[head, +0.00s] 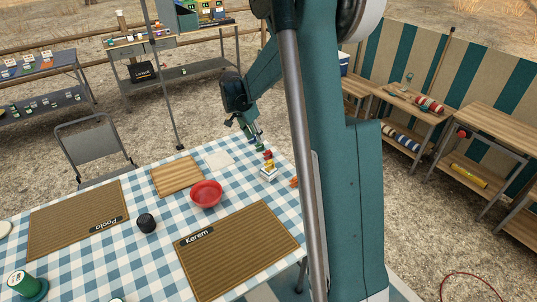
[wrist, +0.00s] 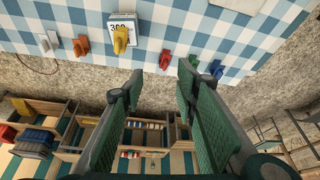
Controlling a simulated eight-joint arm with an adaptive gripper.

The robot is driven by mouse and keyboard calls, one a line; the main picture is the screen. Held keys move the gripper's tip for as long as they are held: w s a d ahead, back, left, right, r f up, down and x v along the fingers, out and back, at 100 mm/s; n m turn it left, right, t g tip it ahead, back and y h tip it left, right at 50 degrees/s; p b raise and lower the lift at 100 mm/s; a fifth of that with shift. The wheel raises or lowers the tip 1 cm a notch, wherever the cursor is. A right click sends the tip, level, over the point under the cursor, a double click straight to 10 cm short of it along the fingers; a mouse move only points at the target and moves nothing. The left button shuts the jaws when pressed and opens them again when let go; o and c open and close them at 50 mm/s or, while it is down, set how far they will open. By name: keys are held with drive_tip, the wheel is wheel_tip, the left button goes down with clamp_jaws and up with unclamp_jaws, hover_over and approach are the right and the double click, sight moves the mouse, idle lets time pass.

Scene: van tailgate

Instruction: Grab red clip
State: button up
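The red clip (wrist: 166,60) stands near the table edge in the wrist view, beyond my fingertips and roughly between them in the picture. A small red shape by the white box in the head view (head: 268,155) may be the same clip. My gripper (wrist: 160,77) is open, its two green-padded fingers wide apart with nothing between them. In the head view my gripper (head: 257,142) hangs over the far table edge close to the clips. A yellow clip (wrist: 121,40) sits at the white box with printed numbers (wrist: 123,22).
A red bowl (head: 206,193) and wooden board (head: 178,176) are on the checked table.

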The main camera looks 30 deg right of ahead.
sight(269, 150)
drive_tip(key=w+d+f+m, duration=0.1)
drive_tip(key=d+f, duration=0.1)
drive_tip(key=w+d+f+m+g, duration=0.1)
drive_tip(key=d+f, duration=0.1)
drive_tip(key=f, duration=0.1)
drive_tip(key=w+d+f+m+p, duration=0.1)
drive_tip(key=w+d+f, duration=0.1)
drive_tip(key=f, duration=0.1)
drive_tip(key=shift+h, duration=0.3)
drive_tip(key=shift+s, duration=0.1)
drive_tip(key=shift+f, duration=0.1)
drive_tip(key=shift+b+x, duration=0.3)
drive_tip(key=shift+x, duration=0.95)
drive_tip(key=shift+s+b+x, duration=0.15)
drive_tip(key=shift+b+x, duration=0.3)
drive_tip(key=shift+x, duration=0.85)
drive_tip(key=shift+s+b+x, duration=0.1)
drive_tip(key=shift+b+x, duration=0.3)
drive_tip(key=shift+x, duration=0.9)
drive_tip(key=shift+c, duration=0.3)
drive_tip(key=c, duration=0.7)
